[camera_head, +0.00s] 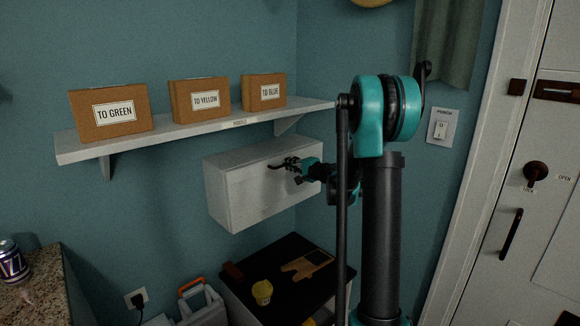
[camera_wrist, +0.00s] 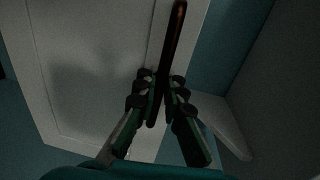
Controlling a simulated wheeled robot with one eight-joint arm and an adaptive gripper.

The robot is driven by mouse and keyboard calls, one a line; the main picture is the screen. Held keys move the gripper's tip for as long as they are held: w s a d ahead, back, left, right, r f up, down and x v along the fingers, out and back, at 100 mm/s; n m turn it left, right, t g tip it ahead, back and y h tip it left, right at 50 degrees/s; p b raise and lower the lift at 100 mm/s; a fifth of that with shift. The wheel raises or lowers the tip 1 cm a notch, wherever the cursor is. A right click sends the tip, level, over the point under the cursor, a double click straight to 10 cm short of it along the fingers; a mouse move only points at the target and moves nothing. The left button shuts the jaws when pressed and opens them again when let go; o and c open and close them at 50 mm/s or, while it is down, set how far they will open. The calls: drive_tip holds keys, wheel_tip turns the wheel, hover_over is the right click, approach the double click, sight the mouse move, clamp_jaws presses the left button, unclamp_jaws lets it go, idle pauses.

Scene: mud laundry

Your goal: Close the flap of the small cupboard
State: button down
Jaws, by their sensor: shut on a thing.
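The small white cupboard (camera_head: 245,195) hangs on the teal wall below the shelf. Its pale flap (camera_wrist: 90,70) fills the left of the wrist view, with a raised border. A dark bar handle (camera_wrist: 176,35) runs along the flap's edge there. My gripper (camera_head: 287,165) is at the right part of the cupboard, at the handle. In the wrist view my gripper's fingers (camera_wrist: 160,88) are closed around the lower end of the handle. I cannot tell how far the flap stands from the cupboard's frame.
A white shelf (camera_head: 215,130) with three cardboard boxes (camera_head: 200,99) runs just above the cupboard. Below stands a dark-topped low cabinet (camera_head: 290,262) with a yellow cup (camera_head: 262,291). A stone counter (camera_head: 40,295) with a can (camera_head: 11,262) is at left. A white door (camera_head: 530,210) is at right.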

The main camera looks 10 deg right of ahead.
drive_tip(key=c, duration=1.6)
unclamp_jaws()
drive_tip(key=shift+w, duration=0.1)
drive_tip(key=v, duration=1.2)
drive_tip(key=s+a+f+n+g+h, duration=0.1)
drive_tip(key=s+a+f+n+g, duration=0.3)
drive_tip(key=s, duration=0.4)
drive_tip(key=s+a+f+n+g+h, duration=0.2)
drive_tip(key=s+a+f, duration=0.1)
drive_tip(key=s+f, duration=0.4)
drive_tip(key=s+d+f+n+g+h, duration=0.1)
drive_tip(key=s+d+f+h, duration=0.1)
drive_tip(key=s, duration=0.5)
drive_tip(key=s+d+f+n+g+h, duration=0.1)
drive_tip(key=s+d+f+n+h, duration=0.1)
drive_tip(key=s+f, duration=0.2)
drive_tip(key=s+d+f+n+g+h, duration=0.1)
drive_tip(key=s+d+f+h, duration=0.1)
drive_tip(key=s, duration=0.8)
drive_tip(key=shift+d+f+n+h, duration=0.2)
drive_tip(key=shift+d+f, duration=0.05)
drive_tip(key=shift+f, duration=0.2)
drive_tip(key=shift+d+f+n+h, duration=0.2)
drive_tip(key=shift+f, duration=0.25)
